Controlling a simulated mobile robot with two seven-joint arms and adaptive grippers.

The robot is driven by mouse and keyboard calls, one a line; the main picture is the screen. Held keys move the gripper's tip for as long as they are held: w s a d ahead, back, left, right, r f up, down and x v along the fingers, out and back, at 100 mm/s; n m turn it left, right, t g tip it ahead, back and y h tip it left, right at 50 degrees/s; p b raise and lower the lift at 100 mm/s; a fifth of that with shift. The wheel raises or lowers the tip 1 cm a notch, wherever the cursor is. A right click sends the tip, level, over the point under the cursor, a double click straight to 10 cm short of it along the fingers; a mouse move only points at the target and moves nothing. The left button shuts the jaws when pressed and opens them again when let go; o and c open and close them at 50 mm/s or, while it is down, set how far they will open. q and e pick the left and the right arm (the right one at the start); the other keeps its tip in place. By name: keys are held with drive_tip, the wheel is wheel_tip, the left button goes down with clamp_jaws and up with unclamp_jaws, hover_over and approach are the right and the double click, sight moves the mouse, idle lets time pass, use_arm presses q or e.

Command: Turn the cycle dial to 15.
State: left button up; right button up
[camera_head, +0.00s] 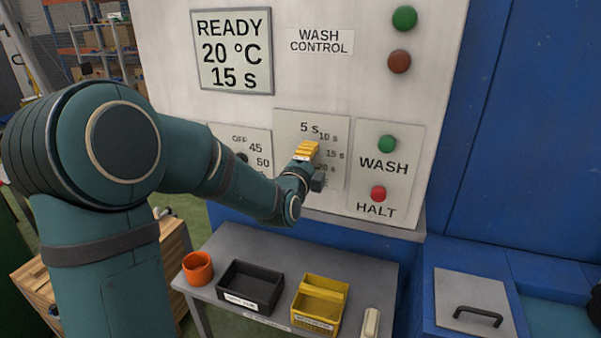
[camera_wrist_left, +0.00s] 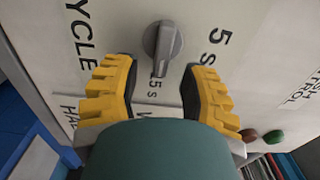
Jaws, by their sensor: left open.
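The cycle dial (camera_wrist_left: 162,46) is a grey round knob with a raised bar. In the left wrist view the bar's narrow end points down, toward the 15 s label. In the head view my gripper hides the dial, on the cycle panel (camera_head: 283,122) marked 5 s, 10 s, 15 s and 20 s. My left gripper (camera_head: 307,151) has yellow fingers and is at this panel. In the left wrist view the fingers (camera_wrist_left: 158,72) are spread and empty, with the dial just beyond and between their tips. The display (camera_head: 232,52) reads READY, 20 °C, 15 s.
The WASH button (camera_head: 387,144) is green and the HALT button (camera_head: 378,194) is red, right of the cycle panel. A temperature panel (camera_head: 254,139) is to the left, partly behind my arm. Below, a table holds an orange cup (camera_head: 197,268), a black bin (camera_head: 250,287) and a yellow bin (camera_head: 319,303).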

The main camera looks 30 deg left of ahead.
use_arm(q)
drive_tip(key=v, duration=0.9)
drive_tip(key=shift+s, duration=0.2)
drive_tip(key=shift+a, duration=0.1)
